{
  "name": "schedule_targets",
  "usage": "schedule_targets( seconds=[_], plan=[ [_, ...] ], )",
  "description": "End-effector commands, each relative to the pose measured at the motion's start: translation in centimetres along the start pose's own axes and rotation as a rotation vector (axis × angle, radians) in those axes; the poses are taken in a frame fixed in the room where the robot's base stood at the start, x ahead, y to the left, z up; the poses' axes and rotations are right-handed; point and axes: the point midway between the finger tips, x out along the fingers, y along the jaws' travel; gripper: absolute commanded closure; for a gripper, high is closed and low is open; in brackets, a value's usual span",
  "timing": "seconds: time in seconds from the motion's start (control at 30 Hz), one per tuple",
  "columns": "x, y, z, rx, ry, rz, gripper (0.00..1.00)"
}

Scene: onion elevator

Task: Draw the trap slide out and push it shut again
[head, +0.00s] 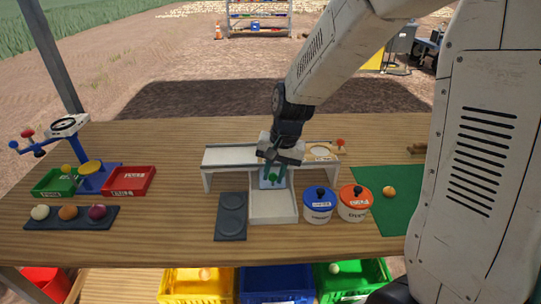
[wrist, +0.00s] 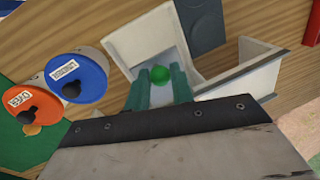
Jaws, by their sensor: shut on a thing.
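The trap slide's green knob (head: 273,178) shows at the front of the white raised channel (head: 230,156), above the white tray (head: 272,218). My gripper (head: 271,172) reaches down over it. In the wrist view the green knob (wrist: 159,75) sits between the two teal fingers of my gripper (wrist: 160,84), which are shut on it. The slide's plate is hidden by my fingers and the channel, so I cannot tell how far out it is.
A dark two-ring mat (head: 231,216) lies left of the tray. A blue-lidded pot (head: 319,204) and an orange-lidded pot (head: 355,203) stand close on its right. Green (head: 55,182) and red (head: 129,181) bins and a dark onion tray (head: 82,218) are at left.

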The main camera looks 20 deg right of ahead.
Motion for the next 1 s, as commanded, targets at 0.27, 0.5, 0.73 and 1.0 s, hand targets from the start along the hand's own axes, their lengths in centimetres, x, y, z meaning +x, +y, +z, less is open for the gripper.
schedule_targets(
  seconds=[0.27, 0.5, 0.73, 1.0],
  plan=[
    [0.2, -0.2, -1.7, 0.001, -0.001, 0.002, 1.0],
    [0.2, -0.5, -3.1, -0.001, 0.0, 0.002, 1.0],
    [0.2, -0.8, -4.5, -0.001, 0.001, 0.002, 1.0],
    [0.2, -1.1, -5.7, -0.001, 0.002, 0.001, 1.0]
  ],
)
